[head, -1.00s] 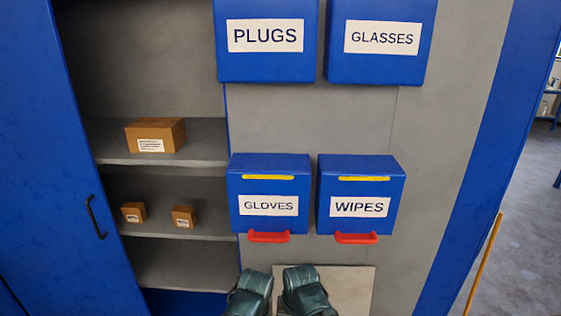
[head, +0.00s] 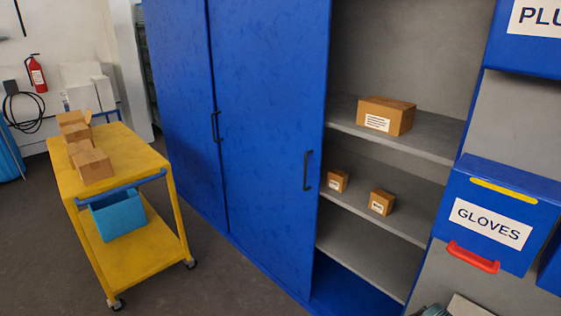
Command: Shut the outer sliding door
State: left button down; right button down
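The blue cabinet has two sliding door panels in the head view. The right panel (head: 265,130) has a dark vertical handle (head: 307,171) near its right edge. The left panel (head: 178,95) has a dark handle (head: 216,126) near its right edge. Which panel is the outer one is not certain from this view. The cabinet is open to the right of the right panel, showing grey shelves (head: 433,142). Neither of my grippers can be made out; a small dark green part shows at the bottom edge.
Cardboard boxes (head: 386,115) sit on the open shelves. A blue GLOVES bin (head: 490,216) with a red handle hangs to their right. A yellow cart (head: 140,163) with boxes and a blue bin (head: 117,216) stands left of the cabinet. Floor shows between cart and doors.

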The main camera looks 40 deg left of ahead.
aim_at(275, 57)
jog(key=u, duration=1.55)
jog(key=z, duration=0.4)
jog(key=i+j+z, duration=0.2)
jog(key=j+z, duration=0.25)
jog(key=i+j+z, duration=0.2)
jog(key=j, duration=0.15)
jog(key=i+j+z, duration=0.15)
jog(key=j, duration=0.6)
jog(key=i+j+z, duration=0.15)
jog(key=j, duration=0.6)
jog(key=i+j+z, duration=0.15)
jog(key=j, duration=1.4)
jog(key=i+j, duration=0.15)
jog(key=j, duration=0.7)
